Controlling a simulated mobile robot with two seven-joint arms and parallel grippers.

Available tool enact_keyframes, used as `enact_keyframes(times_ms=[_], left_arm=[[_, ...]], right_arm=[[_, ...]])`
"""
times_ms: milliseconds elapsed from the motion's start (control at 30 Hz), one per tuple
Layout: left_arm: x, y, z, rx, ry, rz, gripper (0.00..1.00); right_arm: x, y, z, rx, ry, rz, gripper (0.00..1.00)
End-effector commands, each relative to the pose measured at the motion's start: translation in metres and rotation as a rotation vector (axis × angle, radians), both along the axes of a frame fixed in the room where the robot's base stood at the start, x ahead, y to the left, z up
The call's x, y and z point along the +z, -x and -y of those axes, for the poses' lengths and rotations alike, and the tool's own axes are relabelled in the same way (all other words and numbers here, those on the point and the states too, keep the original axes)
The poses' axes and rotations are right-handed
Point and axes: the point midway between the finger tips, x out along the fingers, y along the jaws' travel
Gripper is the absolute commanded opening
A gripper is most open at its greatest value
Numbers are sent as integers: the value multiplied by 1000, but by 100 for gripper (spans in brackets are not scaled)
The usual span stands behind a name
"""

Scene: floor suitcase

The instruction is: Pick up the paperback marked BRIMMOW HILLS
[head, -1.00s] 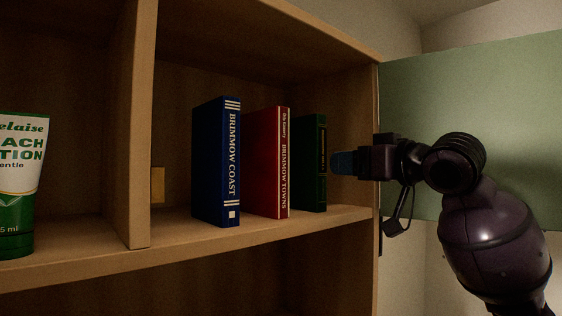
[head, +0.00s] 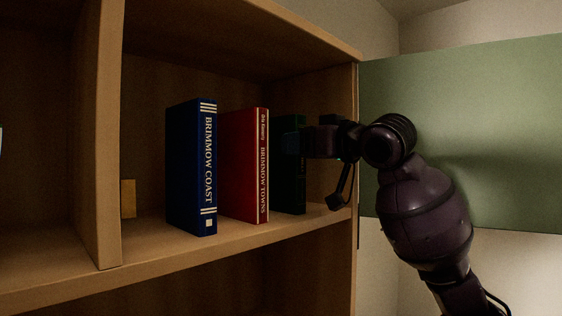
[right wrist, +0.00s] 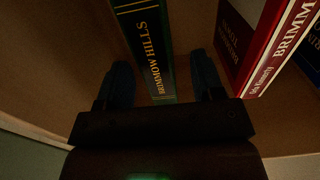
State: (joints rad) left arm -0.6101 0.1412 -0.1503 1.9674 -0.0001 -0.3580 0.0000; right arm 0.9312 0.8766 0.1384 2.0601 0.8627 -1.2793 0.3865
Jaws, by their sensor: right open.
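The dark green paperback (head: 285,135) stands upright on the shelf, the rightmost of three books. In the right wrist view its spine (right wrist: 150,45) reads BRIMMOW HILLS. My right gripper (head: 303,142) is at this spine and hides part of it in the head view. In the right wrist view the open gripper (right wrist: 163,82) has one finger on each side of the spine, with a gap visible on both sides. Whether the fingers touch the covers is not clear, but they look apart. My left gripper is not in view.
A red book (head: 243,165), BRIMMOW TOWNS, stands just left of the green one. A blue book (head: 190,165), BRIMMOW COAST, is farther left. The shelf side wall (head: 335,150) is close on the right. An open green door (head: 470,130) stands beyond it.

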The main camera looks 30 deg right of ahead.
Motion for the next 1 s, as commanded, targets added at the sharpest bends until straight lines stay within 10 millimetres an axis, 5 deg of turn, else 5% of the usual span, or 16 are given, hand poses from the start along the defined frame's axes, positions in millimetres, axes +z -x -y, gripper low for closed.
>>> enact_keyframes(times_ms=[200,467,867,1000], left_arm=[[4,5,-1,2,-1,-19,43],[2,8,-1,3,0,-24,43],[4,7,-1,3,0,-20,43],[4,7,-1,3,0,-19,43]], right_arm=[[2,-29,-8,1,-3,-2,62],[1,-34,-9,0,0,0,62],[0,-33,-9,0,0,0,4],[1,-33,-9,0,-1,3,0]])
